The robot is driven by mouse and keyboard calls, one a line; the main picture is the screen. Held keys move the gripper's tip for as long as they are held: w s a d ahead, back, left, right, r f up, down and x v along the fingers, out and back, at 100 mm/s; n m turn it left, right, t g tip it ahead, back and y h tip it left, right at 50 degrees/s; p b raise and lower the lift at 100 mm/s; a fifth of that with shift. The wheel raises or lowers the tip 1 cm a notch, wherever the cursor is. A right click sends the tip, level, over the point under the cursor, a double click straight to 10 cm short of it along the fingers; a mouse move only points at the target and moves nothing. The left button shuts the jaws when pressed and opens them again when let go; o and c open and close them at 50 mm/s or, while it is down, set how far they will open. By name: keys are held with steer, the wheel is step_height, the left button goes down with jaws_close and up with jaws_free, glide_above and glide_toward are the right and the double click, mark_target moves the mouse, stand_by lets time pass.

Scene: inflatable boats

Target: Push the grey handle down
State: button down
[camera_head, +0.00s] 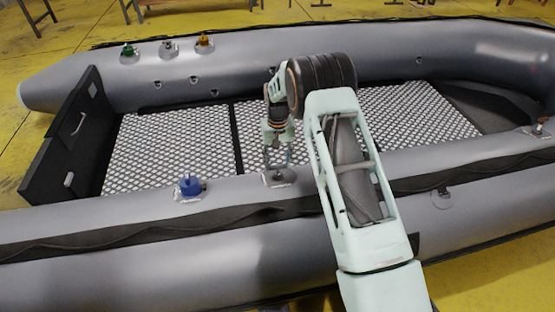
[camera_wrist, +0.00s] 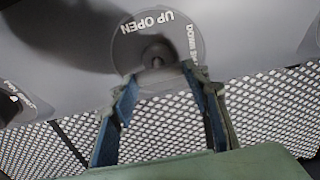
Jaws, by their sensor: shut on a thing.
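The grey handle (camera_wrist: 157,52) sits at the centre of a round grey valve plate (camera_wrist: 136,38) printed "UP OPEN" and, partly cut off by shading and angle, "DOWN". In the head view this plate (camera_head: 284,180) is on the boat's near tube. My gripper (camera_head: 277,163) reaches down over it from the far side.
A blue handle (camera_head: 190,185) stands left on the near tube (camera_head: 120,222). Green (camera_head: 127,49), another grey (camera_head: 167,45) and orange (camera_head: 204,40) handles are on the far tube. The mesh floor (camera_head: 170,140) between the tubes is clear. A black transom (camera_head: 62,140) closes the left end.

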mark_target(278, 165)
steer(key=shift+s+f, duration=0.15)
steer(key=shift+f, duration=0.05)
steer(key=c, duration=1.1)
jaws_free()
steer(key=shift+r, duration=0.1)
step_height(278, 165, up, 12)
steer(key=shift+f, duration=0.1)
